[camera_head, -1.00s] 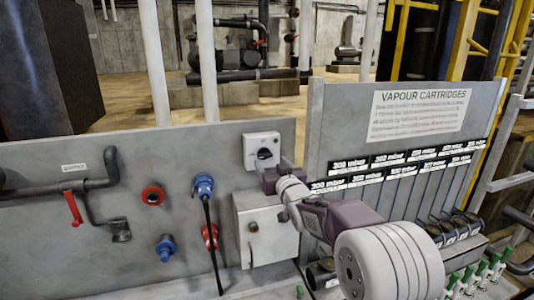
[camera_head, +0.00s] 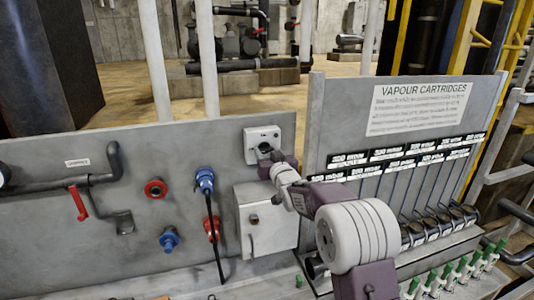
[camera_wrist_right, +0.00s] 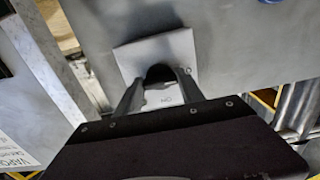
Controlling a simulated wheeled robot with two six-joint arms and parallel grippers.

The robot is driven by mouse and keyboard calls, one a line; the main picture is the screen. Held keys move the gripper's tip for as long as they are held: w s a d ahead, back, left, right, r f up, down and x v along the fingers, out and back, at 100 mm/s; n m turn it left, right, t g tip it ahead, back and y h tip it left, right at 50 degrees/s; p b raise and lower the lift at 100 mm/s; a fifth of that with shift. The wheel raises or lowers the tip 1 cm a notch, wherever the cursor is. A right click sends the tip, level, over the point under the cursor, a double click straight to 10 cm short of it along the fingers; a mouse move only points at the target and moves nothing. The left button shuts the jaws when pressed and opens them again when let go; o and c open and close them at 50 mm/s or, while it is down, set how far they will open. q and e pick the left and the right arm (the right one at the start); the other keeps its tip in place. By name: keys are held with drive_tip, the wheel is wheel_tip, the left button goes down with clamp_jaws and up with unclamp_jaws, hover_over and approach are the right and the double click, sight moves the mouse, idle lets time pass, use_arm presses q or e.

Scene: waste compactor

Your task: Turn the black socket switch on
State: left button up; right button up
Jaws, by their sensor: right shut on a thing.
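The black switch (camera_head: 264,147) is a dark knob on a light grey square plate (camera_head: 253,134), mounted on the upper right of the grey panel. My right gripper (camera_head: 269,158) is up against it from the front and lower right, and its wrist covers part of the knob. In the right wrist view the gripper's two fingers (camera_wrist_right: 159,80) stand on either side of the black knob (camera_wrist_right: 160,72) and are shut on it. Small lettering shows on the plate below the knob. The knob's exact angle is hard to tell. My left gripper is not in view.
A light grey box (camera_head: 265,222) sits below the switch. Blue and red sockets (camera_head: 155,188), a black cable (camera_head: 215,245) and a pipe with a red lever (camera_head: 78,203) are to the left. The vapour cartridges board (camera_head: 408,120) stands close on the right.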

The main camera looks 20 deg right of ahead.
drive_tip(key=shift+m, duration=0.3)
drive_tip(key=m+b, duration=0.1)
drive_tip(key=m, duration=0.2)
drive_tip(key=shift+b, duration=0.35)
drive_tip(key=m, duration=0.3)
drive_tip(key=shift+m+b, duration=0.3)
drive_tip(key=m, duration=0.5)
drive_tip(key=shift+r, duration=0.1)
drive_tip(key=m, duration=0.5)
drive_tip(key=shift+f+m+p, duration=0.2)
drive_tip(key=shift+m+p, duration=0.1)
drive_tip(key=shift+m, duration=0.1)
drive_tip(key=o, duration=1.4)
drive_tip(key=shift+d, duration=0.1)
drive_tip(key=shift+c, duration=0.2)
drive_tip(key=shift+s+d+r, duration=0.1)
drive_tip(key=shift+s, duration=0.1)
